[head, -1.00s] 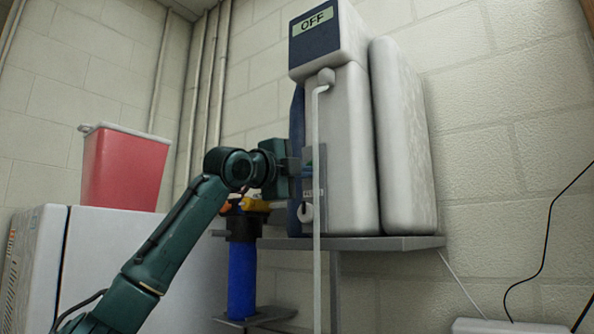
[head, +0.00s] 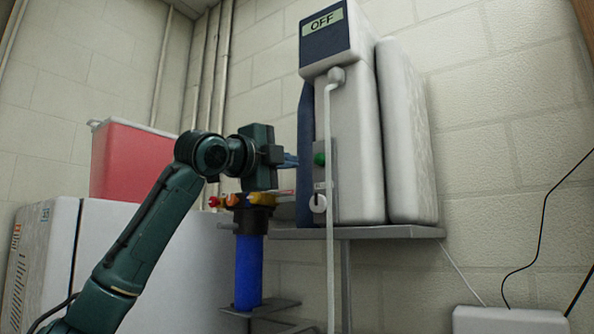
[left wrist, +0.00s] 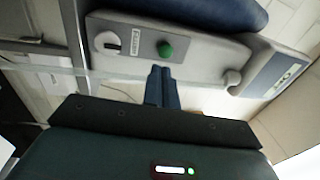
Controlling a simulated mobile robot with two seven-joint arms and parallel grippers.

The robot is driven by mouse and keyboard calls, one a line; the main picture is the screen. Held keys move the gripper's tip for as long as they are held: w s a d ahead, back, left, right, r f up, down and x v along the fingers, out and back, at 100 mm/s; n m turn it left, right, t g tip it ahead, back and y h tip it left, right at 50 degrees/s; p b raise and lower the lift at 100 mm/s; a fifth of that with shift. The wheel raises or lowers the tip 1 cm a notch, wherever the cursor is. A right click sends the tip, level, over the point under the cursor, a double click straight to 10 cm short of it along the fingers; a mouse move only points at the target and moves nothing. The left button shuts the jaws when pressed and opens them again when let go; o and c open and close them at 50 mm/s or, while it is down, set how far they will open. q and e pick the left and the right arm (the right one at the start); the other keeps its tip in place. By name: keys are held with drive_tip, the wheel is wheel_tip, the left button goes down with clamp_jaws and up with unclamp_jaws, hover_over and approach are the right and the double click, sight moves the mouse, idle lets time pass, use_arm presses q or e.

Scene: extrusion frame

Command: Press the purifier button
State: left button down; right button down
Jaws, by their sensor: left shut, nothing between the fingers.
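The purifier (head: 358,150) is a tall white unit on a wall shelf, and its display (head: 324,25) reads OFF. A round green button (head: 319,159) sits on a grey plate on its front. The button also shows in the left wrist view (left wrist: 165,49), just beyond the fingertips. My left gripper (head: 297,161) is shut and empty, level with the button and to its left, apart from it. Its blue fingers (left wrist: 163,72) point toward the purifier's front panel. My right gripper is not in view.
A white tube (head: 329,210) hangs down in front of the purifier, close to the button. The shelf (head: 400,232) is below the purifier. A blue filter cylinder (head: 249,272) stands below my left gripper, and a red bin (head: 133,163) rests on a white cabinet at left.

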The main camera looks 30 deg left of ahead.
use_arm(q)
drive_tip(key=s, duration=0.3)
drive_tip(key=s+b, duration=0.1)
drive_tip(key=shift+s+a+f, duration=0.15)
drive_tip(key=shift+s+f, duration=0.2)
drive_tip(key=shift+f, duration=0.05)
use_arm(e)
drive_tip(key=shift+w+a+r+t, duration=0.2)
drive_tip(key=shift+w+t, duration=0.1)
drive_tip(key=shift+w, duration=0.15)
